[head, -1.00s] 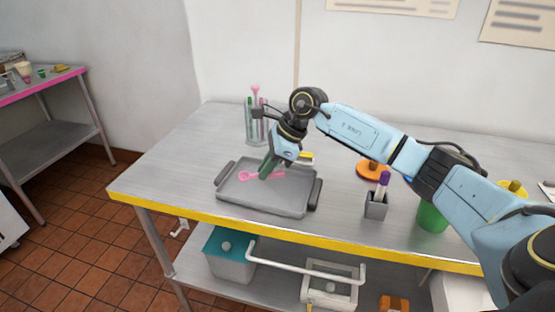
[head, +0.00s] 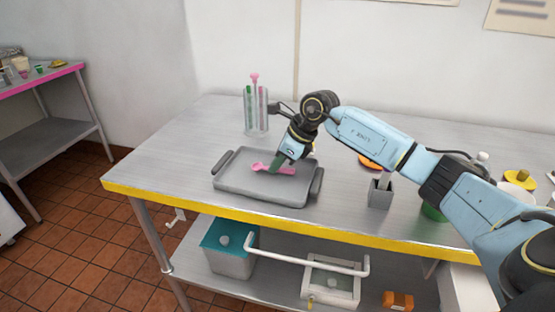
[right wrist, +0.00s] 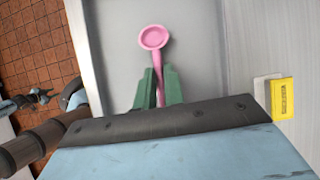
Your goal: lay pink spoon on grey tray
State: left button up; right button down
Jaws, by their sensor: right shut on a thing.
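The pink spoon (head: 280,170) is at the grey tray, its bowl to the left in the head view. The right wrist view shows the spoon (right wrist: 154,38) with its handle between the green fingers. The grey tray (head: 236,193) lies on the metal table, with dark handles at its ends. My right gripper (head: 278,164) is shut on the spoon's handle, over the tray's middle. I cannot tell whether the spoon touches the tray floor. The fingers also show in the right wrist view (right wrist: 158,88). My left gripper is not in view.
A clear rack (head: 256,110) with tubes and a pink-topped item stands behind the tray. A grey holder (head: 380,192) stands to the right, with an orange disc (head: 369,163) behind it. A yellow block (right wrist: 283,98) lies beside the tray. The table's left part is clear.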

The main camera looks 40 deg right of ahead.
jog(key=shift+d+f, duration=0.2)
jog(key=shift+f, duration=0.2)
jog(key=shift+d+f+b, duration=0.1)
jog(key=shift+f+b, duration=0.3)
jog(key=shift+f, duration=0.1)
jog(key=c, duration=1.4)
grip_release()
